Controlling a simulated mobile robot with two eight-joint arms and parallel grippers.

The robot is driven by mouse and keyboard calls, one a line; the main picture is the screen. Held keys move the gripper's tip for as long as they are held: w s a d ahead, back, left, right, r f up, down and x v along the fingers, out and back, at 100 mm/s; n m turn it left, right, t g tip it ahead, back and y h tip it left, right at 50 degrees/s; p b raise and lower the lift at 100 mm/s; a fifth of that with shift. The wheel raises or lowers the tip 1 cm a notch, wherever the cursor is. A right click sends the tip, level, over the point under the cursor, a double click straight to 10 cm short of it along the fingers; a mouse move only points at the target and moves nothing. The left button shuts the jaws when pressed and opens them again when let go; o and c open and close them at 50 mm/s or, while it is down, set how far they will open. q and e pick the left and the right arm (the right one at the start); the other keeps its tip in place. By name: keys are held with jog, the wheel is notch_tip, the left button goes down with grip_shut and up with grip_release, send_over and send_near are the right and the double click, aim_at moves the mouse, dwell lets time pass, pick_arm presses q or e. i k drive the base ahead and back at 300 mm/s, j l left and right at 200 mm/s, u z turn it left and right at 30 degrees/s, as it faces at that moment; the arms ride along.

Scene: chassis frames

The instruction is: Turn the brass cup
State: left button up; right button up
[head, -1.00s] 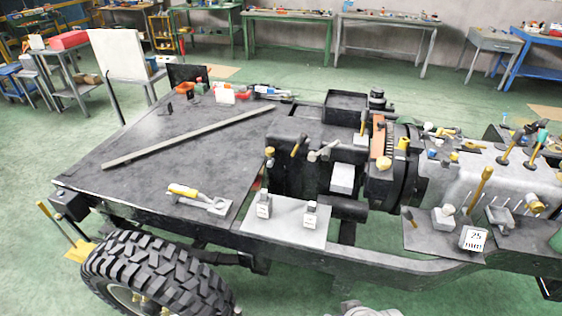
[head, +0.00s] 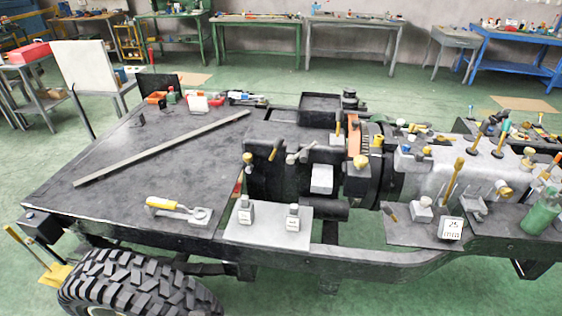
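I cannot single out the brass cup with certainty. A small brass-coloured round piece (head: 360,161) sits at the front of the dark ringed drum (head: 362,185). A yellow-gold cup-like piece (head: 377,141) stands on top of the drum's right side. Another brass round fitting (head: 504,191) is on the front side of the silver housing (head: 430,175). All are small in the picture, so their shape is hard to read. Neither of my grippers is in view, and nothing is touching these pieces.
The chassis carries a wide dark deck (head: 130,165) with a long bar (head: 165,148) across it. A yellow-handled tool (head: 170,207), a pale plate (head: 262,233) with two small blocks, a green bottle (head: 543,212) and a white 25-marked block (head: 451,228) lie along the near edge.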

aim_at(248, 158)
jog(key=i+u, duration=0.1)
jog(key=u, duration=0.4)
jog(key=i+u, duration=0.15)
jog(key=u, duration=0.35)
jog(key=i+u, duration=0.1)
jog(key=u, duration=0.4)
